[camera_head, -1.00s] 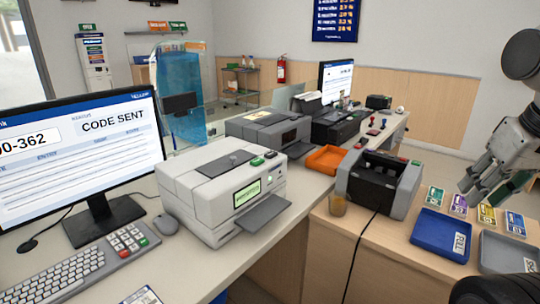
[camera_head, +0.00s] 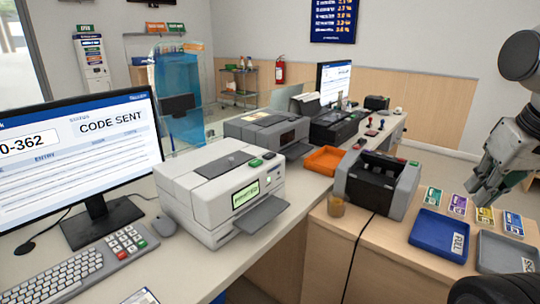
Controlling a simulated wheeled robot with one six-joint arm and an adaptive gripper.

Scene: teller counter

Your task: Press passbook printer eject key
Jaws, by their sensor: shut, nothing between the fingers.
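The white passbook printer (camera_head: 205,200) stands on the counter at the middle, with a small lit green screen (camera_head: 246,194) and a grey tray (camera_head: 260,215) at its front. A green key (camera_head: 256,162) and a dark key (camera_head: 269,155) sit on its top near the front edge. Their labels are too small to read, so I cannot tell which one is the eject key. My gripper (camera_head: 474,194) is at the right edge, shut and empty, above the wooden desk and well apart from the printer.
A grey note machine (camera_head: 377,183), a blue tray (camera_head: 438,238), a grey tray (camera_head: 506,254) and several colored cards are on the right desk. A monitor (camera_head: 80,160) and keyboard (camera_head: 70,270) are at left.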

